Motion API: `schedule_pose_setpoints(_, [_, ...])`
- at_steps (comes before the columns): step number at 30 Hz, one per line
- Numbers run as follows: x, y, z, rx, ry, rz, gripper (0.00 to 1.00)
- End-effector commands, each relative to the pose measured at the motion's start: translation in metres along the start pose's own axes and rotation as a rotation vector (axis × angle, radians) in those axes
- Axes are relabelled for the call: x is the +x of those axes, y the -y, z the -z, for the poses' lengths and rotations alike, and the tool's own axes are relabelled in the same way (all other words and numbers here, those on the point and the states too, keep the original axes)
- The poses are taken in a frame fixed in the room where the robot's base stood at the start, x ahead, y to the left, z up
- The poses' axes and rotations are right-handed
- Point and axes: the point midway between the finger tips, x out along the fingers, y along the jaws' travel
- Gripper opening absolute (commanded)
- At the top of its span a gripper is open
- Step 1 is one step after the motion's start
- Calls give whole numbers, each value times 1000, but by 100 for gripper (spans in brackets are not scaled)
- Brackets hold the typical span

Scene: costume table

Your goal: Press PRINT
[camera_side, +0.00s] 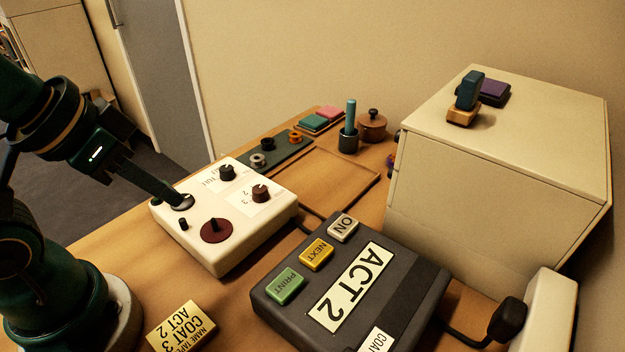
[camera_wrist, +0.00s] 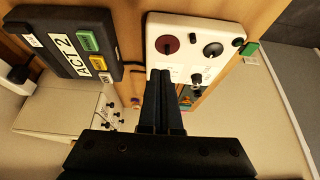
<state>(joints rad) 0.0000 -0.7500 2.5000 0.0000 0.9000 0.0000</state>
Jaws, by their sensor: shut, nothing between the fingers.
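The PRINT button (camera_side: 285,287) is a green block on the dark sloped box (camera_side: 263,306), nearest the front corner in the side view. A green button (camera_wrist: 90,41) on the same box shows at the upper left in the wrist view. My gripper (camera_side: 180,199) is shut and empty, with its fingertips over the white knob panel (camera_side: 237,262), left of the dark box. In the side view its tips overlap a silver dial; whether they touch anything is unclear. The wrist view shows the closed fingers (camera_wrist: 166,74) over the panel's edge, well apart from the green button.
Beside PRINT are a yellow NEXT button (camera_side: 316,254) and a pale ON button (camera_side: 343,228). The dark box carries an ACT 2 display (camera_side: 349,289). The panel's knobs (camera_side: 261,193) stand up. A card (camera_side: 182,328) lies in front. A large cream cabinet (camera_side: 490,190) stands at right.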

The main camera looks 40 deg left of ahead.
Motion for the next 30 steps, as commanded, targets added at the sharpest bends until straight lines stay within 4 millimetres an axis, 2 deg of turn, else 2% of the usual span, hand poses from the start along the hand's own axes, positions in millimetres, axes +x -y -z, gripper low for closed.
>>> schedule_pose_setpoints(8, [0,0,0,9,0,0,0])
schedule_pose_setpoints(11, [0,0,1,63,-3,2,0])
schedule_pose_setpoints(14, [-1,3,5,196,-22,18,0])
schedule_pose_setpoints(17, [-3,8,16,405,-48,50,0])
schedule_pose_setpoints(23, [-3,1,40,983,-80,95,0])
schedule_pose_setpoints(26, [-2,-10,52,1301,-97,113,0])
schedule_pose_setpoints(30, [0,-37,67,1777,-138,136,0])
